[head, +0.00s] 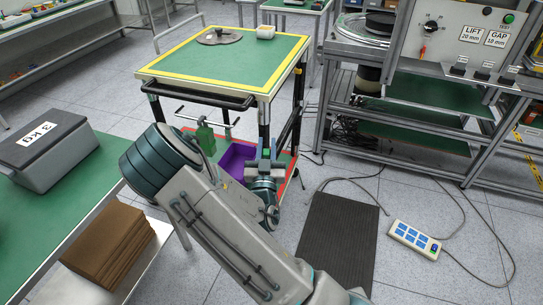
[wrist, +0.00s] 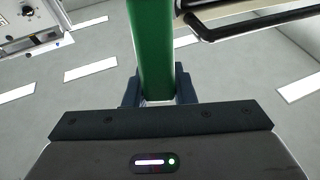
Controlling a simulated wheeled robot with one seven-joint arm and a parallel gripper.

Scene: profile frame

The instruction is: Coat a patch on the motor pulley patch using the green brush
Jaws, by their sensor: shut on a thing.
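My gripper (head: 265,155) hangs in front of the cart, beside the purple bin on its lower level. In the wrist view its dark jaws (wrist: 157,97) are shut on a green bar-like handle, which I take as the green brush (wrist: 153,45). The brush runs out of the top of that view, so its bristles are hidden. I cannot make out the brush in the head view. A grey round disc with a raised hub (head: 218,37) lies on the cart's green top, apart from my gripper. I cannot tell whether it is the motor pulley, and no patch is discernible.
The yellow-edged cart (head: 180,62) has a black push handle (head: 200,93). Below are a green clamp-like thing (head: 205,140) and the purple bin (head: 236,157). A left bench holds a grey box (head: 45,150). A black mat (head: 338,240), power strip (head: 414,238) and cables lie on the floor.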

